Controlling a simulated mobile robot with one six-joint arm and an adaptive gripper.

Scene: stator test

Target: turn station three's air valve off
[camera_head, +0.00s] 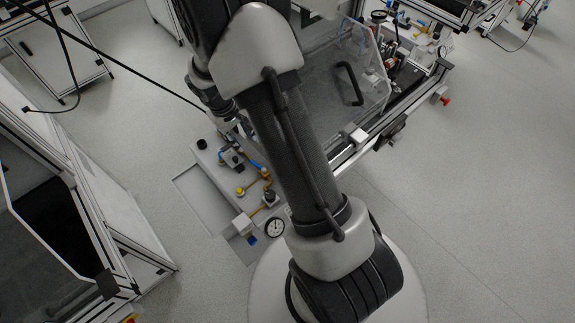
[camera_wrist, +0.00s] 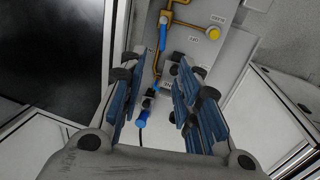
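In the head view, a grey panel (camera_head: 205,201) with brass piping, blue-handled fittings and a round gauge (camera_head: 275,228) lies below my arm. In the wrist view, a long blue handle (camera_wrist: 163,34) lies along the brass pipe near the top. A blue fitting (camera_wrist: 141,119) with a dark body shows in the gap between my fingers. My gripper (camera_wrist: 157,92) is open, with blue-padded fingers spread apart and nothing held. In the head view, it is small and partly hidden above the panel's upper end.
A yellow knob (camera_wrist: 213,33) sits beside the piping. A clear guard with a black handle (camera_head: 349,83) stands right of my arm. A framed cabinet (camera_head: 95,205) stands at the left. Open floor (camera_head: 480,190) lies to the right.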

